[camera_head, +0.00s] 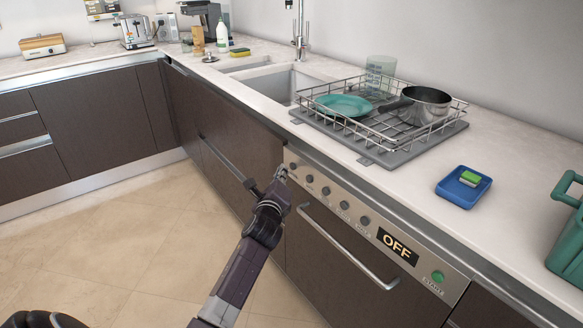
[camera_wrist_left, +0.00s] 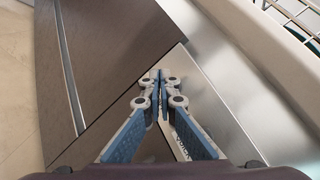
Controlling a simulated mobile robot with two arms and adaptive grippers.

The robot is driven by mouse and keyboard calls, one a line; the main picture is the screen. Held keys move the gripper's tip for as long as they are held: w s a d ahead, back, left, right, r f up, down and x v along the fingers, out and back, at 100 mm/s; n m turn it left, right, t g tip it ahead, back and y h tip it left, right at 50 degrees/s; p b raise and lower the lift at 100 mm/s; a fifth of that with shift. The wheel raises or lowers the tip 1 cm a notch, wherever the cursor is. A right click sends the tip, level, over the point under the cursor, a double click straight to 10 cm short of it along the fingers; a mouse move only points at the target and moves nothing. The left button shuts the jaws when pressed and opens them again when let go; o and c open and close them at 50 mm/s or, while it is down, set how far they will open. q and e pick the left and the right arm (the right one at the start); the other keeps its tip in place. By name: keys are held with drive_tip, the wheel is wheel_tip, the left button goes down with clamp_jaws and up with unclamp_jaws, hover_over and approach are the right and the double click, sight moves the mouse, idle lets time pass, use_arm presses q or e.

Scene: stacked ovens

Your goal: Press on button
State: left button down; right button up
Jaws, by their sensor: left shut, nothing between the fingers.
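The built-in appliance has a slanted metal front panel (camera_head: 333,203). A dark display on it reads OFF (camera_head: 397,246), and a round green button (camera_head: 437,276) sits at its right end. Several dark round knobs (camera_head: 344,205) line the panel to the left of the display. My left gripper (camera_head: 281,174) is shut and empty at the panel's far left end, by the leftmost knob, well away from the green button. Contact with the panel cannot be told. In the left wrist view the closed fingertips (camera_wrist_left: 158,76) are over the metal panel's edge. My right gripper does not show.
A long handle bar (camera_head: 345,246) sticks out below the panel. The counter edge overhangs above it. On the counter are a dish rack (camera_head: 388,147) with a pot (camera_head: 425,105), a blue tray (camera_head: 457,191) and a green container (camera_head: 568,246). The floor at left is clear.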

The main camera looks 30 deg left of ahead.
use_arm(q)
drive_tip(key=shift+w, duration=0.1)
idle(0.6)
drive_tip(key=shift+w+d, duration=0.15)
drive_tip(key=shift+w, duration=0.1)
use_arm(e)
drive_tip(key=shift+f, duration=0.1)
use_arm(q)
drive_tip(key=shift+w, duration=0.15)
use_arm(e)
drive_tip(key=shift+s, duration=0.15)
